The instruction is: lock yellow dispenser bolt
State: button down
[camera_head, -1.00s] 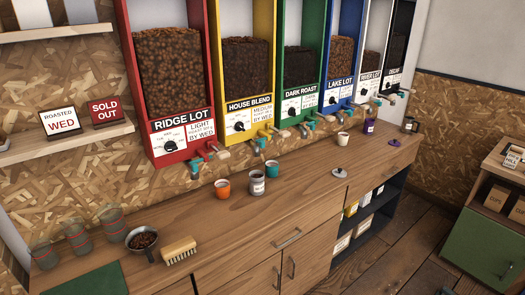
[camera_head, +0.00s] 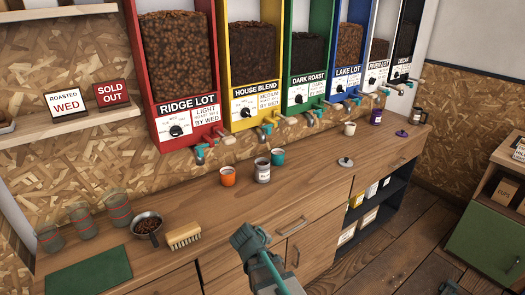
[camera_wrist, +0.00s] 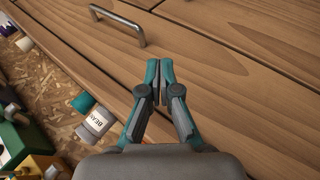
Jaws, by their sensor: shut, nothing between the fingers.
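The yellow dispenser (camera_head: 231,108), labelled House Blend and filled with dark beans, hangs on the wall between the red and green ones. Its bolt (camera_head: 268,127) shows at the lower right by the spout, small, with a pale knob; its exact position is too small to tell. My gripper (camera_head: 246,237) is in front of the counter, low and well away from the dispenser. In the wrist view my gripper (camera_wrist: 158,72) is shut and empty, with wooden drawer fronts behind it. A yellow part of the dispenser row (camera_wrist: 38,163) shows at the lower left there.
A drawer handle (camera_wrist: 118,24) is close to my gripper.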

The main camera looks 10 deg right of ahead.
jog(key=w+a+r+n+t, duration=0.1)
jog(key=w+r+n+t, duration=0.1)
jog(key=r, duration=0.8)
jog(key=w+a+r+n+t, duration=0.2)
jog(key=w+r+n+t, duration=0.1)
jog(key=r, duration=0.8)
jog(key=w+a+r+n+t+h, duration=0.1)
jog(key=w+r+t, duration=0.4)
jog(key=r, duration=0.5)
jog(key=shift+a+r+n+b, duration=0.3)
jog(key=shift+a+n+b, duration=0.1)
jog(key=shift+n, duration=0.5)
jog(key=shift+w, duration=0.15)
jog(key=w+d+p, duration=0.5)
jog(key=w+d, duration=0.2)
jog(key=w, duration=0.3)
jog(key=shift+w, duration=0.35)
